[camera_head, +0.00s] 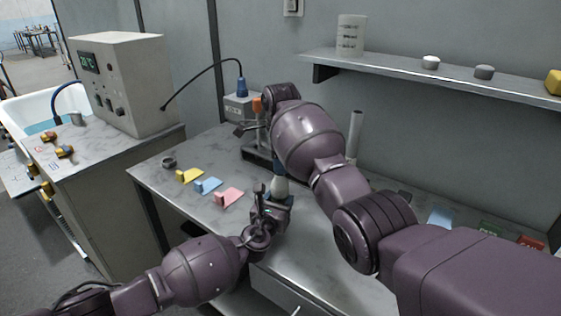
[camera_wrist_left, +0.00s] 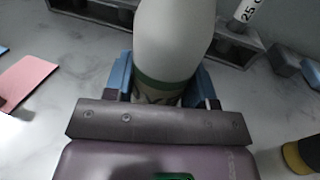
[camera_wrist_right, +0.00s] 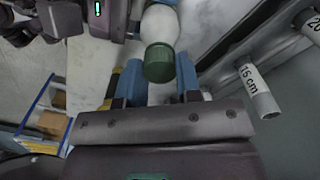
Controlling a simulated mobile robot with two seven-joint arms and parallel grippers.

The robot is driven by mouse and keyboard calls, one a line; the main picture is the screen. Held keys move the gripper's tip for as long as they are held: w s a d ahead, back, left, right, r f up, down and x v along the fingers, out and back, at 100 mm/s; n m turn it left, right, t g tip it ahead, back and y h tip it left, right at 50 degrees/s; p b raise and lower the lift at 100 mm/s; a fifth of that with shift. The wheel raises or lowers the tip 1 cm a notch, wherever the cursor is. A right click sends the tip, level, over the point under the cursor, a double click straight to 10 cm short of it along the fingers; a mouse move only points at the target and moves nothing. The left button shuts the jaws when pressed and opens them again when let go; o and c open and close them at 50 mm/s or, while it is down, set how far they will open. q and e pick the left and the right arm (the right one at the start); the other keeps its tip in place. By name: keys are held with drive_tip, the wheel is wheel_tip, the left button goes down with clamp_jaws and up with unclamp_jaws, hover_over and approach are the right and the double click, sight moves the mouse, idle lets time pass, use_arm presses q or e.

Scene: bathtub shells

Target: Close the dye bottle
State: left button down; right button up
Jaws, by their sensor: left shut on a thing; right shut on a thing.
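The dye bottle (camera_head: 280,187) is white, with a green band and a printed label low down, best seen in the left wrist view (camera_wrist_left: 172,50). It stands upright over the counter. My left gripper (camera_head: 273,205) is shut on the bottle's lower part, with a blue finger on each side. The green cap (camera_wrist_right: 159,62) is at the bottle's top end, between the blue fingers of my right gripper (camera_wrist_right: 159,72), which is shut on it. My right arm hides most of that gripper in the head view. I cannot tell whether the cap is seated.
A rack with labelled tubes, including one marked 15 cm (camera_wrist_right: 258,92), is close to my right gripper. A control box (camera_head: 125,85) and a wall shelf (camera_head: 430,78) are farther away.

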drive_tip(key=m, duration=0.3)
drive_tip(key=shift+a, duration=0.1)
drive_tip(key=m, duration=0.4)
drive_tip(key=shift+s+m, duration=0.1)
drive_tip(key=shift+m, duration=0.2)
drive_tip(key=o, duration=0.9)
drive_tip(key=shift+r, duration=0.1)
drive_tip(key=shift+r, duration=2.15)
drive_tip(key=shift+c, duration=0.4)
